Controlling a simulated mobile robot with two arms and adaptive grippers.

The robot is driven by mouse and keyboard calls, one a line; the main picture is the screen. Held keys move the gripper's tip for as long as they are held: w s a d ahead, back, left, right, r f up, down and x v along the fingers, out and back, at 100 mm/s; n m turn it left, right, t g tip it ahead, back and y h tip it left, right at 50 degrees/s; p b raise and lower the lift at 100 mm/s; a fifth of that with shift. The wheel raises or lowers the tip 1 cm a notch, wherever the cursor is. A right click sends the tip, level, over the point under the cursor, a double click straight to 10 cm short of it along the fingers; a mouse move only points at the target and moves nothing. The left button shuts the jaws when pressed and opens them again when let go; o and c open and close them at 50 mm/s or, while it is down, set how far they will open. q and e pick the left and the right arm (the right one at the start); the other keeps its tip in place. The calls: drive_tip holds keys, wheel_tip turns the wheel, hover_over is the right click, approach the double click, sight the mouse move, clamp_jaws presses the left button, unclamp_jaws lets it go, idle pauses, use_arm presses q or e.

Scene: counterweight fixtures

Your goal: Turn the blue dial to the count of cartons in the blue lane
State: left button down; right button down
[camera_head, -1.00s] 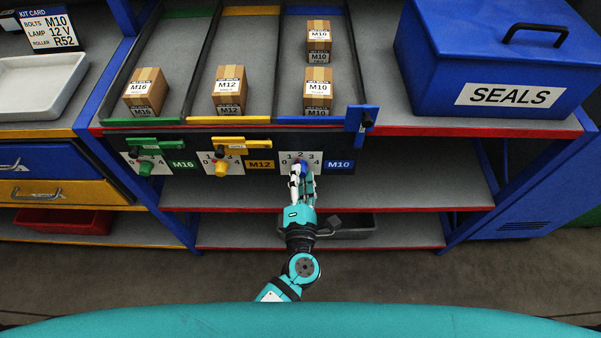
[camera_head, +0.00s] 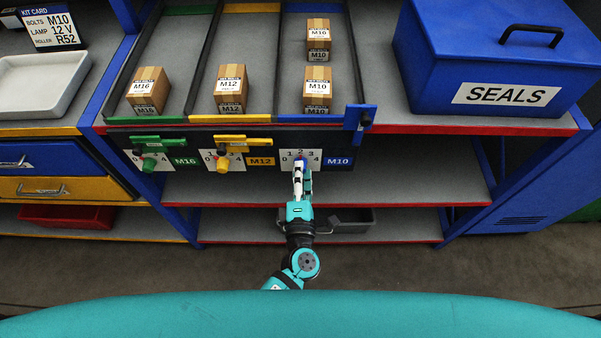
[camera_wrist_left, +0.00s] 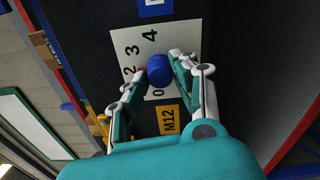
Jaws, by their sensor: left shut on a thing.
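The blue dial (camera_wrist_left: 159,69) sits on a white plate (camera_wrist_left: 130,45) numbered 0 to 4, beside the blue M10 label (camera_head: 338,161). My left gripper (camera_head: 302,170) reaches up to it from below; in the left wrist view its fingertips (camera_wrist_left: 160,72) are closed on the dial's sides. A small red mark shows at the dial's edge, toward the 2; its exact reading is unclear. The blue lane (camera_head: 292,85) holds two cartons, a front one (camera_head: 317,88) and a back one (camera_head: 318,38), both upright and apart. My right gripper is not in view.
The green dial (camera_head: 149,164) and yellow dial (camera_head: 221,164) stand to the left, under lanes with one carton each (camera_head: 149,92) (camera_head: 230,88). A blue handle (camera_head: 360,117) is at the lane's right corner. A blue SEALS box (camera_head: 490,60) stands right.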

use_arm(q)
drive_tip(key=c, duration=1)
unclamp_jaws()
drive_tip(key=s, duration=1.2)
drive_tip(key=shift+f, duration=0.1)
drive_tip(key=s+a+f+m+g+h, duration=0.1)
drive_tip(key=s+a+f+m+g, duration=0.15)
drive_tip(key=f+m, duration=0.45)
drive_tip(key=s+a+f+m+g+h, duration=0.1)
drive_tip(key=s+f+m+g+h, duration=0.15)
drive_tip(key=f, duration=0.75)
drive_tip(key=s+a+f+m+g+h, duration=0.1)
drive_tip(key=s+a+f+m+g, duration=0.15)
drive_tip(key=f+m, duration=0.45)
drive_tip(key=s+a+f+m+g+y, duration=0.1)
drive_tip(key=s+a+f+m+g, duration=0.1)
drive_tip(key=s+a+f, duration=0.3)
drive_tip(key=s+a+f+m+g+y, duration=0.2)
drive_tip(key=s+a+f+g, duration=0.2)
drive_tip(key=s+a+f, duration=0.2)
drive_tip(key=s+a+f+m+g+y, duration=0.1)
drive_tip(key=s+a+f+m+g, duration=0.1)
drive_tip(key=s+a+f, duration=0.4)
drive_tip(key=shift+s+a+f+g+y, duration=0.2)
drive_tip(key=shift+s+g, duration=0.2)
drive_tip(key=shift+s, duration=0.2)
drive_tip(key=shift+s+a+f+g+y, duration=0.1)
drive_tip(key=shift+s+f+g, duration=0.1)
drive_tip(key=shift+s+g, duration=0.3)
